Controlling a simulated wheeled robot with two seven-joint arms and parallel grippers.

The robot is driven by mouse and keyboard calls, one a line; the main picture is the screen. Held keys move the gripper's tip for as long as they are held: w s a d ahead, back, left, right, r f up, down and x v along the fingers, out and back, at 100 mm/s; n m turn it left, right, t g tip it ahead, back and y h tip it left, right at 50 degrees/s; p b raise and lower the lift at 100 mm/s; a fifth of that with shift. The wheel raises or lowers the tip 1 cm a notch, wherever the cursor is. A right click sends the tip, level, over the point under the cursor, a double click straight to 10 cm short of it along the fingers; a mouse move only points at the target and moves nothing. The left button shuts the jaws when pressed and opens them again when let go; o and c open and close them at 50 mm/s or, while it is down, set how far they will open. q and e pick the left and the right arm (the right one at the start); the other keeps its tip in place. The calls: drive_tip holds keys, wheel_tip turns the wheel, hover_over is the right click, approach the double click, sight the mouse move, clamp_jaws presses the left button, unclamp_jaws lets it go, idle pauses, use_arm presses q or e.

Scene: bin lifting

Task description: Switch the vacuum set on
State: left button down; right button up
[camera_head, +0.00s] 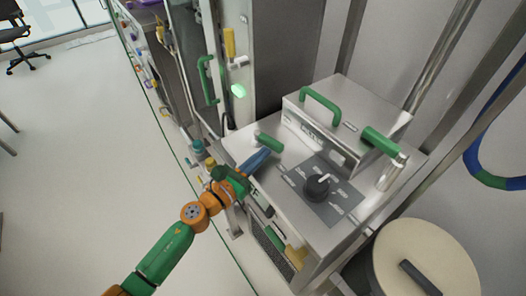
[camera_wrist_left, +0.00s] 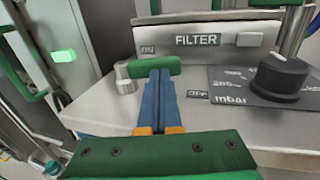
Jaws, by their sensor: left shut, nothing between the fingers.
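The vacuum set (camera_head: 285,165) is a steel unit with a sloped top. A small green lever (camera_head: 269,141) on a metal post sticks up at its left; in the left wrist view the lever (camera_wrist_left: 140,67) lies across, just below an "ON" label (camera_wrist_left: 148,49). My left gripper (camera_head: 261,154) is shut and empty, its blue fingers pointing at the lever. In the left wrist view the fingertips (camera_wrist_left: 162,74) overlap the lever's right part; I cannot tell whether they touch. A black dial (camera_head: 317,187) sits on a grey scale marked "mbar" in the wrist view. My right gripper is out of view.
A filter box (camera_head: 340,125) with a green handle (camera_head: 320,103) stands behind the lever. A green-capped post (camera_head: 380,141) rises at its right. A beige-lidded drum (camera_head: 425,260) stands at the lower right. A glowing green lamp (camera_head: 239,91) is behind.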

use_arm(q)
drive_tip(key=shift+w+d, duration=0.25)
drive_tip(key=shift+w, duration=0.15)
drive_tip(key=shift+w+d, duration=0.1)
drive_tip(key=shift+d, duration=0.4)
drive_tip(key=shift+w+d+b, duration=0.15)
drive_tip(key=shift+d+b, duration=0.1)
drive_tip(key=shift+b, duration=0.05)
drive_tip(key=shift+d, duration=0.1)
